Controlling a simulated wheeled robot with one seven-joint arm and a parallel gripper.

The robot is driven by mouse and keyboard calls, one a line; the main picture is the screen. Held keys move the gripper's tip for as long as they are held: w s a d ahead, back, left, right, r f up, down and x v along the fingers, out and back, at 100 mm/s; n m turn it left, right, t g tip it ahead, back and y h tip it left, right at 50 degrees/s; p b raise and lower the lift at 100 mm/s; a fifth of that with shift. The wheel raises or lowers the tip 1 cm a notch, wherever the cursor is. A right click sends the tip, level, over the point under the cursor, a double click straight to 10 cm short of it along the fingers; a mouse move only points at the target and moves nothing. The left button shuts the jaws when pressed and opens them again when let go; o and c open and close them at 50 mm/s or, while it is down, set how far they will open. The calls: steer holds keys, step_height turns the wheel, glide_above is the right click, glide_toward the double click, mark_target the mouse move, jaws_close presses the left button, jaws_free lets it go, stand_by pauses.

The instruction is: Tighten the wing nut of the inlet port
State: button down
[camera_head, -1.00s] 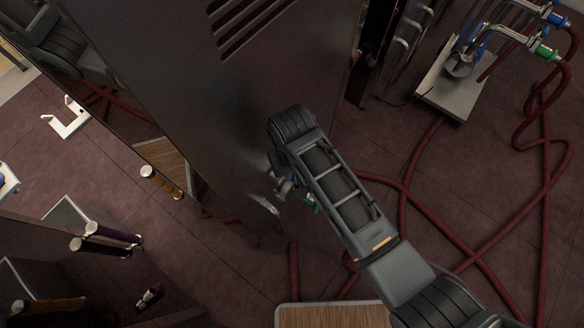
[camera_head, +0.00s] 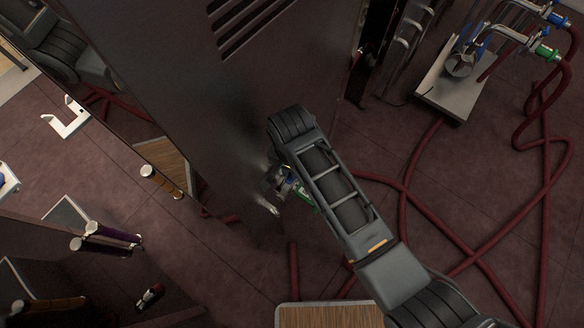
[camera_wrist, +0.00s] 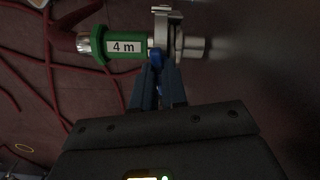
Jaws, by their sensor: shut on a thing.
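In the wrist view a green hose coupling labelled "4 m" (camera_wrist: 123,46) meets a metal port pipe (camera_wrist: 196,48) on the dark cabinet, with a metal clamp (camera_wrist: 166,22) around the joint. A small blue wing nut (camera_wrist: 155,58) is at the clamp's lower side. My gripper (camera_wrist: 157,75) is shut on the wing nut from below, and its fingertips partly cover it. In the head view the green coupling (camera_head: 305,196) shows beside my arm, low on the cabinet face. My arm hides most of the joint there.
The tall dark cabinet (camera_head: 190,95) stands close to my arm. Red hoses (camera_head: 405,205) lie over the floor at right. A pump cart (camera_head: 448,90) with blue and green fittings stands at upper right. A wooden top (camera_head: 330,315) is at the bottom edge.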

steer(key=shift+w+m, duration=0.1)
steer(key=shift+m, duration=0.3)
steer(key=c, duration=1.2)
jaws_free()
steer(key=shift+o, duration=0.2)
steer(key=shift+r, duration=3.95)
